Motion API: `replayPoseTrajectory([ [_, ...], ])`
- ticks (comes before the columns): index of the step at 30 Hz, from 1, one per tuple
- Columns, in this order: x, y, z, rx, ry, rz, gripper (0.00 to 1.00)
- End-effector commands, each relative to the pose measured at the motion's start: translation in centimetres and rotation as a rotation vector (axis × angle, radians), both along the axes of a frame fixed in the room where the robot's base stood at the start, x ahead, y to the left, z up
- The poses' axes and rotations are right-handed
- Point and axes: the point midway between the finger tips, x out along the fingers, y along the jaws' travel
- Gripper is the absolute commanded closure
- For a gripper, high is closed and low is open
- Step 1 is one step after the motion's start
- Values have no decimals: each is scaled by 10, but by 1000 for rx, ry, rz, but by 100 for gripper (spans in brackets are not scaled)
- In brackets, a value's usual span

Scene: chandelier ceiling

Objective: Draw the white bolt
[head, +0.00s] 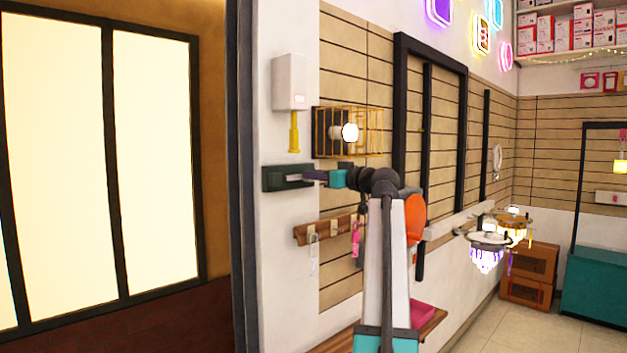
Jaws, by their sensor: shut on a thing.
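The bolt (293,178) is a small pale bar set in a dark plate (272,179) on the narrow white wall face beside the dark door frame. My gripper (309,176) reaches it from the right and is shut on it at the plate's right part. The fingertips are small in this view, and the exact grip on the bolt is partly hidden. My arm rises from the bottom middle and bends left to the plate.
A white box with a yellow spout (291,85) hangs above the plate. A gold wire cage lamp (368,130) juts out above my arm. A wooden hook rail (315,229) with hanging tags is just below. Open floor lies at the right.

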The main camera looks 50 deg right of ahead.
Motion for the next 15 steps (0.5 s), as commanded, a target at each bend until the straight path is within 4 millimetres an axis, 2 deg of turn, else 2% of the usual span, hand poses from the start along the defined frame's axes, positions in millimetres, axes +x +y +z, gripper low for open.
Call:
replayPoseTrajectory([
  [6, -1, -4, 2, -2, -3, -11, 100],
  [7, -2, -5, 2, -2, -3, -11, 76],
  [9, -1, -5, 2, -2, -3, -11, 65],
  [10, -1, -4, 2, -2, -3, -11, 61],
  [15, -1, -3, 2, -1, -2, -8, 61],
])
